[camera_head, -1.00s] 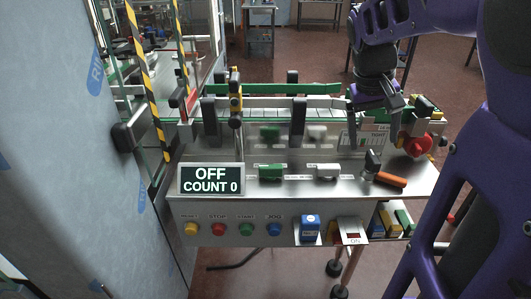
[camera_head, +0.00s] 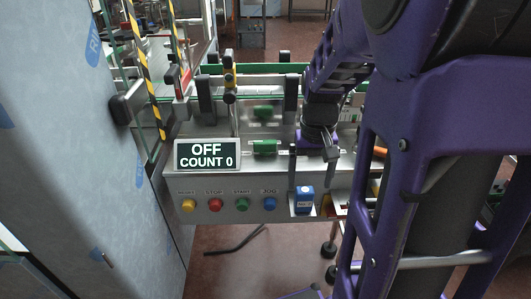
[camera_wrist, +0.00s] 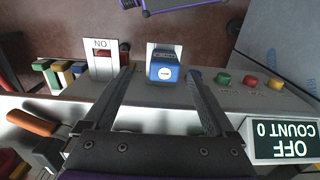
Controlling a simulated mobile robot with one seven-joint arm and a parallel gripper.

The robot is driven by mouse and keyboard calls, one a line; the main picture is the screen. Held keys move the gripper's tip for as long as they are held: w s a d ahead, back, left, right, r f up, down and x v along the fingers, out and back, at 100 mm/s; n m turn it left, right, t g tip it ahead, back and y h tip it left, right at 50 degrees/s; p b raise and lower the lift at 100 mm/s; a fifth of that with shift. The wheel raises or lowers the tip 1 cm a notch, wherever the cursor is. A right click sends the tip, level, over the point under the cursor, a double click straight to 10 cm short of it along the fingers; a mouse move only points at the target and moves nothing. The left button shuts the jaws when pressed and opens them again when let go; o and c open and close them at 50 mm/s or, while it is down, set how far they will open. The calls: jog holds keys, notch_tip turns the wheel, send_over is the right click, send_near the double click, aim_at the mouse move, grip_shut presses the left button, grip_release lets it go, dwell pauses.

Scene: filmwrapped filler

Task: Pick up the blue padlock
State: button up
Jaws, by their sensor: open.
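The blue padlock (camera_head: 304,196) hangs at the front face of the steel machine panel, right of the blue JOG button. In the wrist view my gripper (camera_wrist: 160,75) is open, with one finger on each side of the padlock and gaps between. The fingers do not visibly touch it. The padlock's shackle is not clear to see.
Yellow, red, green and blue buttons (camera_head: 242,204) line the panel left of the padlock. A display (camera_head: 207,155) reads OFF, COUNT 0. A switch plate (camera_wrist: 101,60) is beside the padlock. An orange-handled tool (camera_wrist: 33,122) lies on the machine top. A green block (camera_head: 264,148) stands there.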

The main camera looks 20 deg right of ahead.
aim_at(304, 199)
notch_tip(304, 199, down, 3)
jog(key=shift+r, duration=0.15)
jog(key=f, duration=0.1)
jog(key=f+b, duration=0.1)
jog(key=f, duration=0.3)
jog(key=shift+w+a+b, duration=0.25)
jog(key=shift+w+b, duration=0.05)
grip_shut()
